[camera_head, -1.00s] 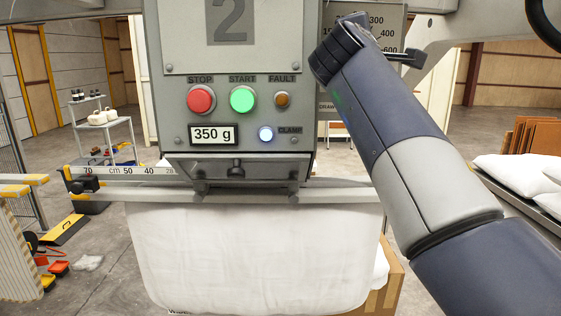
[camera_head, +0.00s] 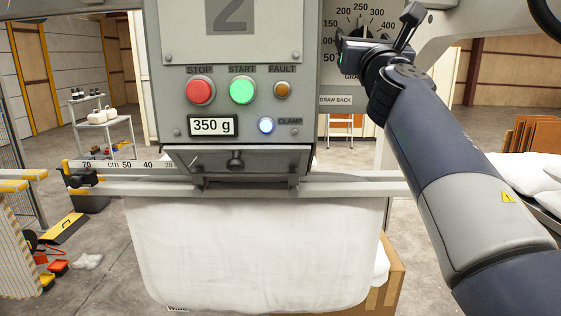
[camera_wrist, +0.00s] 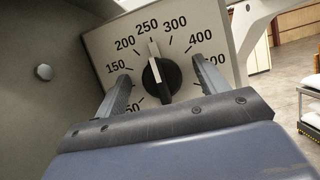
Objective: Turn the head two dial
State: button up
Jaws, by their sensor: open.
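The head two dial (camera_wrist: 162,80) is a black round knob with a white pointer on a grey scale plate (camera_wrist: 99,45). Its pointer stands close to the 250 mark in the wrist view. In the head view the dial (camera_head: 361,31) is partly hidden by my gripper (camera_head: 376,29). My gripper (camera_wrist: 161,72) is open in front of the plate, one finger on each side of the knob in the picture. Whether the fingers touch the knob I cannot tell. The head two panel (camera_head: 175,100) has a display (camera_head: 213,127) reading 350 g.
The panel has a red stop button (camera_head: 200,91), a lit green start button (camera_head: 242,90) and an orange fault lamp (camera_head: 282,90). A white pillow cover (camera_head: 250,250) hangs below. A rail (camera_head: 340,187) crosses in front. White pillows (camera_head: 530,175) lie at the right.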

jog(key=shift+n+y+p, duration=0.35)
jog(key=shift+n+y, duration=1.05)
jog(key=shift+n, duration=1.2)
